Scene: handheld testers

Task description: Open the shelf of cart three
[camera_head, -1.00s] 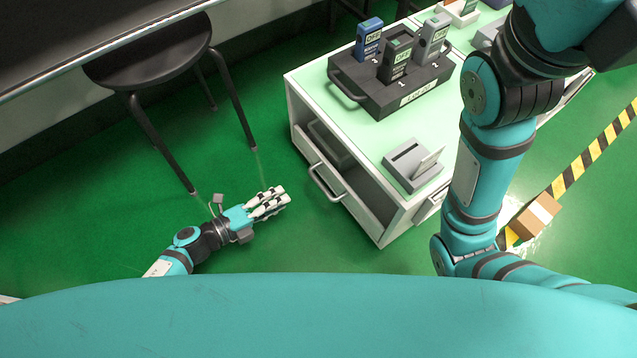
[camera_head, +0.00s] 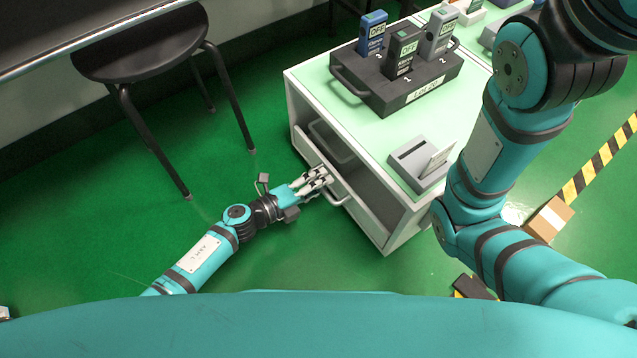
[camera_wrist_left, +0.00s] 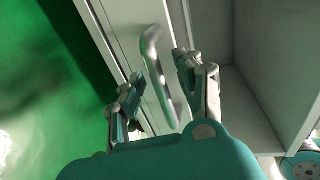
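The white cart (camera_head: 386,241) with a pale green top stands right of centre in the head view. The front panel of its shelf (camera_head: 366,218) bears a metal loop handle (camera_head: 344,197), which also shows in the left wrist view (camera_wrist_left: 153,66). No number is readable on the cart. My left gripper (camera_head: 322,178) is at the handle in the head view. In the left wrist view my left gripper (camera_wrist_left: 158,85) has its two fingers apart, with the handle in the gap between them. Contact cannot be made out. My right arm (camera_head: 484,150) shows, but its gripper is not in view.
A black tray (camera_head: 360,92) with several handheld testers and a grey stand (camera_head: 417,165) rest on the cart top. A black stool (camera_head: 140,45) stands at the left. A cardboard box (camera_head: 549,219) lies beside striped floor tape (camera_head: 600,160).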

